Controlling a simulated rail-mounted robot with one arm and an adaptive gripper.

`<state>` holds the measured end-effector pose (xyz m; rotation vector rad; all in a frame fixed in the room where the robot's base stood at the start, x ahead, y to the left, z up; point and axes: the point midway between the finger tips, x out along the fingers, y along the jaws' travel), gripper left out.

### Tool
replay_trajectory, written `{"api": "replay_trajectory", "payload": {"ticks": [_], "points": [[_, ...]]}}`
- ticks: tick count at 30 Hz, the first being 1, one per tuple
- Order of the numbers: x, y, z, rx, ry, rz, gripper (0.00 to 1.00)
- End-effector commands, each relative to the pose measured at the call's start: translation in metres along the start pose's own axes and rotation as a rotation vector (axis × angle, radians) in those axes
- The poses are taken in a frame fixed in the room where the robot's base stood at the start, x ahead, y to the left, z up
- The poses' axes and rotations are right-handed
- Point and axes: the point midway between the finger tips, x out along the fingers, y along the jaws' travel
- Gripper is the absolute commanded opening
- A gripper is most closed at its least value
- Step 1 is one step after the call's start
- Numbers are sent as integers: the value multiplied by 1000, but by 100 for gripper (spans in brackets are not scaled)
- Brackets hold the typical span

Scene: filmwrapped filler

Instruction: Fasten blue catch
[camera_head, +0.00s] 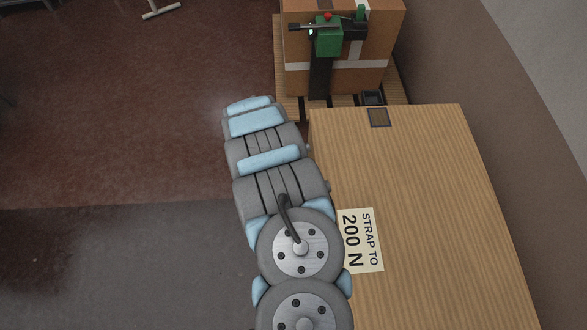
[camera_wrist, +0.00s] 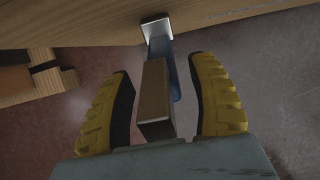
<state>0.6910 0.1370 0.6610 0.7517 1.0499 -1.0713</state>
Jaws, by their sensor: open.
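In the wrist view my gripper (camera_wrist: 160,70) is open, with one yellow ridged finger on each side. Between the fingers lies a brown block-shaped piece (camera_wrist: 155,92), with space on both sides. A blue bar (camera_wrist: 173,68) runs beside and behind it, partly hidden by it. The blue bar leads up to a pale metal bracket (camera_wrist: 156,29) on the edge of a wooden surface. The blue bar looks like the blue catch; whether it is fastened I cannot tell. In the head view my gripper and the catch are hidden behind my arm.
A wooden table (camera_head: 430,180) with a "STRAP TO 200 N" label (camera_head: 361,240) stands right of my arm. Beyond it, a strapped cardboard box (camera_head: 375,75) sits on a pallet (camera_head: 290,108), with a green tool (camera_head: 328,38) at it.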

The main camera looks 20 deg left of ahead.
Motion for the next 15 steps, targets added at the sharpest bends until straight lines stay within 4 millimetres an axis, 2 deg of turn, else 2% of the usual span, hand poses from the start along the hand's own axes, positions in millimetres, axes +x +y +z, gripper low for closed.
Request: {"api": "replay_trajectory", "payload": {"ticks": [15], "points": [[-55,-1,1,-1,-4,-2,59]]}}
